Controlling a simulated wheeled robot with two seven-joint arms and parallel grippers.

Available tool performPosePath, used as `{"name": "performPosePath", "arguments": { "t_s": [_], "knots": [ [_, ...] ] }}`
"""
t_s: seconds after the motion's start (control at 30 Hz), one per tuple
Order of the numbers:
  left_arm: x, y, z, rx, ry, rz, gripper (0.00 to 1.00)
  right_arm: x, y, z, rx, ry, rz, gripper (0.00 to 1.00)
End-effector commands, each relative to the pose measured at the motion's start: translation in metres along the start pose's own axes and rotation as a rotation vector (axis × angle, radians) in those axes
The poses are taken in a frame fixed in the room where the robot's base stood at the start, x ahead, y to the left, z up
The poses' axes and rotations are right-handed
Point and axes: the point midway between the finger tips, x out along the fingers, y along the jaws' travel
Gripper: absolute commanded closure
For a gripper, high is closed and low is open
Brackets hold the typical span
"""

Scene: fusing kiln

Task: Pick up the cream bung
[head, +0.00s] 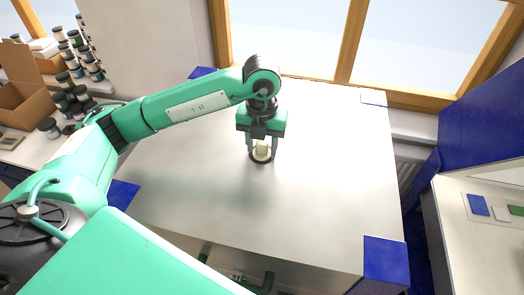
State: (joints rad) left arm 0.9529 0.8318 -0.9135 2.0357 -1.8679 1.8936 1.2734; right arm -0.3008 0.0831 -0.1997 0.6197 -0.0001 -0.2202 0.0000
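The cream bung (262,150) is a small pale piece at a dark ring on the broad metal top of the kiln (200,205), back of centre. My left gripper (262,147) points down right over it, with its fingers close around the bung's sides. The picture is too small to tell whether the fingers press on the bung or stand a little apart from it. The bung's lower part and the opening under it are partly hidden. My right gripper is not in view.
The kiln top around the bung is bare, with blue corner pieces (386,260). Several jars (82,50) and a cardboard box (25,95) stand on the left bench. A right-hand bench holds small coloured tiles (478,205). A window stands behind.

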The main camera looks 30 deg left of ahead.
Motion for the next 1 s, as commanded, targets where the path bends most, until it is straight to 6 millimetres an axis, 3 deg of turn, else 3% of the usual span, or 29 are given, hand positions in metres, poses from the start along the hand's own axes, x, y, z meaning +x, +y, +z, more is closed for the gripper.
{"name": "performPosePath", "arguments": {
  "t_s": [0.1, 0.53, 1.0],
  "knots": [
    [0.0, 0.0, 0.0, 0.0, 0.0, 0.0, 0.78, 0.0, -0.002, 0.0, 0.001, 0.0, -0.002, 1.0],
    [-0.009, -0.001, 0.001, 0.0, -0.002, -0.002, 0.78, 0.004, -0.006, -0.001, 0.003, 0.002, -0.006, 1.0],
    [-0.076, 0.0, 0.001, 0.0, -0.005, -0.001, 0.78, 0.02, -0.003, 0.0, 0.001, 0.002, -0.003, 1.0]
  ]
}}
